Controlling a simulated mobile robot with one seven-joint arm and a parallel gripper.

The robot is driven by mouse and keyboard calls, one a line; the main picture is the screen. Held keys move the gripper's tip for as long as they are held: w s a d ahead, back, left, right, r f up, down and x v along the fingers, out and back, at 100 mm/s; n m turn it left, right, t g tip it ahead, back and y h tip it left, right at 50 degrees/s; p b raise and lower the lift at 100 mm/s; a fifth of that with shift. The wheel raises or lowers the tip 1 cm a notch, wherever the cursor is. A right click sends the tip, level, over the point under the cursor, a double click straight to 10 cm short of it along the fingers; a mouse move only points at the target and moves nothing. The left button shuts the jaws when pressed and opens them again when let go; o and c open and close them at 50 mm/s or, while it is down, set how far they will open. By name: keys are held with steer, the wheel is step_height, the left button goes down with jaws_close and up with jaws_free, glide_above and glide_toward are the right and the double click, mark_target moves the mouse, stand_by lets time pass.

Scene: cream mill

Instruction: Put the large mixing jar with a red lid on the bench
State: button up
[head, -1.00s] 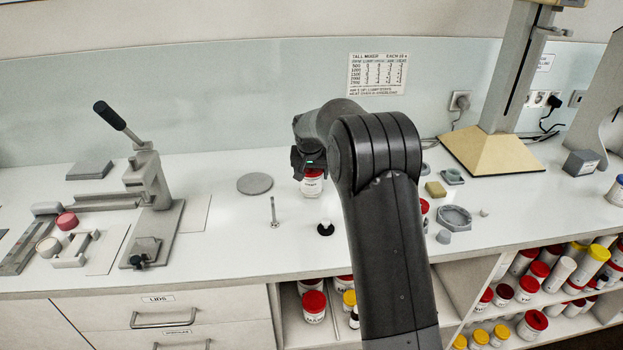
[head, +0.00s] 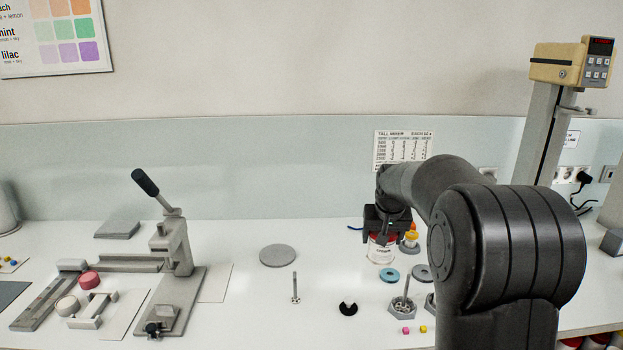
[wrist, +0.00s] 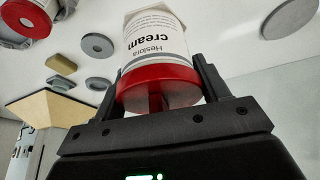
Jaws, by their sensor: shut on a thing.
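My gripper (head: 386,222) is shut on a white jar with a red lid (head: 381,249), over the back part of the bench (head: 230,330). In the wrist view the jar (wrist: 156,42) is labelled "Heslora cream", and my gripper (wrist: 170,85) has a finger on each side of its red lid (wrist: 158,88). In the head view my gripper hides most of the lid. I cannot tell whether the jar's base touches the bench.
A grey disc (head: 277,256) and a lever press (head: 170,265) are left of the jar. A blue ring (head: 389,275) and a grey fixture with a post (head: 402,307) are close in front. Bench between disc and jar is clear.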

steer(key=s+r+n, duration=0.1)
steer(key=s, duration=0.7)
steer(key=shift+y, duration=0.3)
steer(key=shift+w+a+f, duration=1.4)
steer(key=shift+a+f, duration=0.8)
steer(key=shift+a, duration=0.3)
steer(key=shift+w+a+f, duration=1.4)
steer(key=shift+a+f, duration=0.8)
steer(key=shift+a, duration=0.25)
steer(key=shift+w+a+f, duration=1.4)
steer(key=shift+a+f, duration=0.8)
steer(key=shift+a, duration=0.3)
steer(key=shift+f, duration=0.15)
steer(key=o, duration=0.9)
steer(key=shift+o, duration=0.2)
